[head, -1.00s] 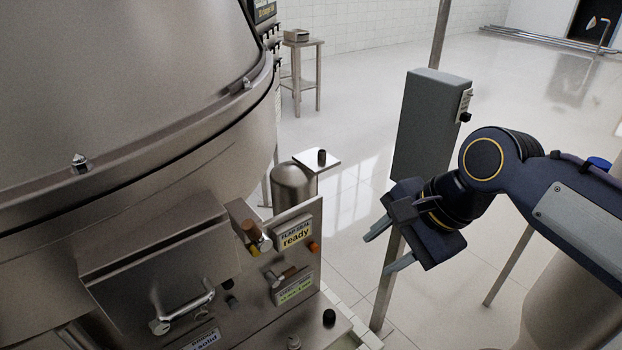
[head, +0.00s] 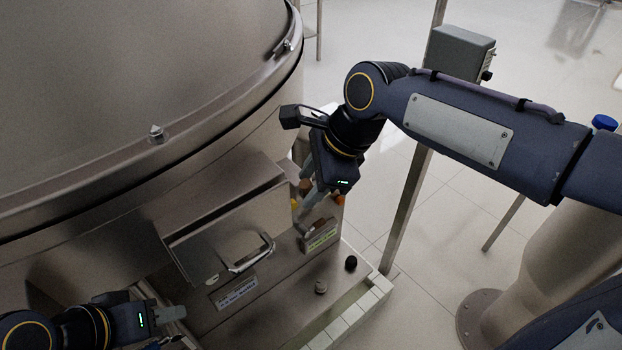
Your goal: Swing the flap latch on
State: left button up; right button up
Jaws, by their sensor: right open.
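A steel flap box (head: 220,235) with a curved chrome handle (head: 252,258) sits on the machine's side, above a small label (head: 237,291). To its right stands a small panel with a green label (head: 322,241) and a brown lever (head: 318,226). Which part is the flap latch I cannot tell for certain. My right gripper (head: 306,203) is open, pointing down in front of the panel; it hides the upper label, and contact is unclear. My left gripper (head: 172,312) is at the lower left, below and left of the flap box, its jaw opening unclear.
The large steel bowl (head: 110,90) fills the upper left. A grey box on a post (head: 460,52) stands behind my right arm.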

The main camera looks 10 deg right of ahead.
jog(key=shift+f, duration=0.1)
grip_shut()
jog(key=shift+s+a+t+h+p, duration=0.2)
jog(key=shift+a+t+h+p, duration=0.1)
jog(key=shift+h, duration=0.2)
jog(key=shift+s+a+f+n+h, duration=0.15)
jog(key=shift+a+n+h, duration=0.05)
jog(key=shift+n+h, duration=0.1)
jog(key=shift+s+a+f+t+h+b, duration=0.1)
jog(key=shift+a+f+t+h+b, duration=0.1)
jog(key=shift+t+h+b, duration=0.2)
jog(key=shift+s+a+f+t+h+b, duration=0.15)
jog(key=shift+t+h+b, duration=0.15)
jog(key=shift+t+h, duration=0.15)
jog(key=shift+r, duration=0.1)
grip_release()
jog(key=shift+w, duration=0.1)
